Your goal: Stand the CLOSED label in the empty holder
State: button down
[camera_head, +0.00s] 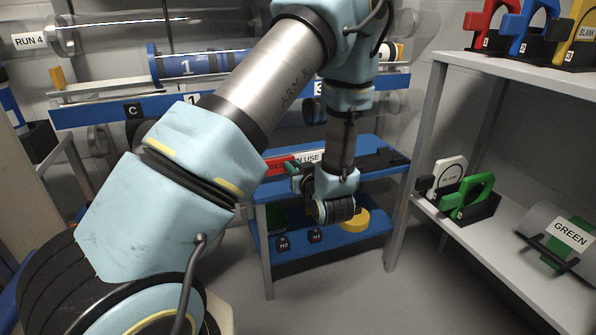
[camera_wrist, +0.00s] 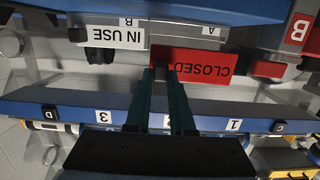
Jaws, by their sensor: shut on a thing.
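The red CLOSED label (camera_wrist: 212,66) is upside down in the wrist view, with its edge at my gripper's fingertips. In the head view its red face (camera_head: 279,166) shows partly, left of the white IN USE label (camera_head: 311,157). My gripper (camera_wrist: 160,72) is shut on the CLOSED label near one end; it also shows in the head view (camera_head: 298,172), above the blue table. The IN USE label also shows in the wrist view (camera_wrist: 110,38), beside the CLOSED label. I cannot make out an empty holder; the label and my gripper hide what is behind them.
The blue table (camera_head: 272,188) has a lower shelf with a yellow disc (camera_head: 354,219). A dark low block (camera_head: 386,159) lies on its top at the right. A rack with a blue rail (camera_head: 80,113) and tubes stands behind. Grey shelves (camera_head: 500,75) stand at the right.

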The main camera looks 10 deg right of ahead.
aim_at(290, 159)
jog(key=x, duration=0.3)
jog(key=r+x, duration=0.1)
jog(key=x, duration=0.1)
jog(key=shift+w+f, duration=0.1)
jog(key=shift+w, duration=0.3)
jog(key=shift+w+f, duration=0.2)
jog(key=shift+f, duration=0.1)
jog(key=shift+f+b, duration=0.95)
jog(key=shift+f, duration=0.1)
jog(key=shift+f, duration=0.3)
jog(key=c, duration=0.7)
grip_release()
jog(key=shift+s, duration=0.1)
jog(key=p+v, duration=0.1)
jog(key=v, duration=0.9)
jog(key=shift+s, duration=0.35)
